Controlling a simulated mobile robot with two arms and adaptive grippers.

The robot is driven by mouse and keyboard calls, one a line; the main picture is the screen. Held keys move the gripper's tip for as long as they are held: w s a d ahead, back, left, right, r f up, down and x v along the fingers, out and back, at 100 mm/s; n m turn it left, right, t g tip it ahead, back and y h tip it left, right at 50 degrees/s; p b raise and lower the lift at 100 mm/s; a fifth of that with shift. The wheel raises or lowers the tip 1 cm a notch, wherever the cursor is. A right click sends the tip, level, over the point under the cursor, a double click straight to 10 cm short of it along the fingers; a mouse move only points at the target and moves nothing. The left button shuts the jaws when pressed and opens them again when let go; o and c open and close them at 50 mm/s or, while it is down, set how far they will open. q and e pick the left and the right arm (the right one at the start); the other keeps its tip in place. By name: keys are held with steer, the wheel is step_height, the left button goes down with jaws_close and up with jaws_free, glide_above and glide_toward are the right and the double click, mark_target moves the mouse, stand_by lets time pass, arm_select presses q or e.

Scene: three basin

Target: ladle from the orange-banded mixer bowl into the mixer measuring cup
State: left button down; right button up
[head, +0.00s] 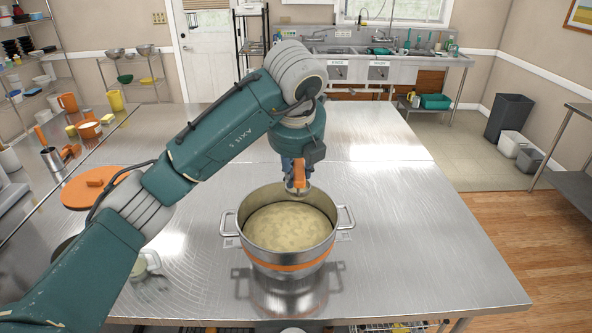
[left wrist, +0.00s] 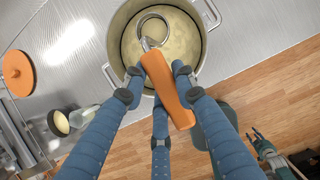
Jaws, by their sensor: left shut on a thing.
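The steel mixer bowl with an orange band (head: 288,266) stands on the table and holds pale, lumpy contents (head: 290,228). My left gripper (head: 297,170) is above its back rim, shut on the ladle's orange handle (left wrist: 168,92). In the left wrist view, the ladle's round metal head (left wrist: 153,18) lies within the bowl's opening; I cannot tell how deep it is in the contents. A clear cup (left wrist: 83,117), perhaps the measuring cup, stands left of the bowl; it shows partly behind my arm in the head view (head: 152,261).
A dark round container (left wrist: 59,122) stands beside the clear cup. An orange round lid (head: 92,187) lies at the left of the table. The steel table is clear to the right of and behind the bowl. Sinks (head: 340,50) line the back wall.

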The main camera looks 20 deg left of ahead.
arm_select(q)
steer(key=shift+d+f, duration=0.15)
steer(key=shift+f, duration=0.35)
steer(key=s+a+f+n+t+h+b, duration=0.2)
steer(key=a+f+h+b, duration=0.4)
steer(key=b, duration=0.7)
steer(key=s+a+f+n+t+h+b, duration=0.1)
steer(key=a+f+n+t+h+b, duration=0.2)
steer(key=b, duration=1)
steer(key=shift+s+a+f+t+h, duration=0.4)
steer(key=shift+a+f+t+h, duration=0.6)
steer(key=shift+a+f+h, duration=1.75)
arm_select(e)
step_height(320, 180, down, 26)
steer(key=shift+d, duration=0.45)
arm_select(q)
steer(key=shift+d+r+h, duration=0.25)
steer(key=shift+r+h, duration=0.1)
steer(key=shift+r, duration=0.2)
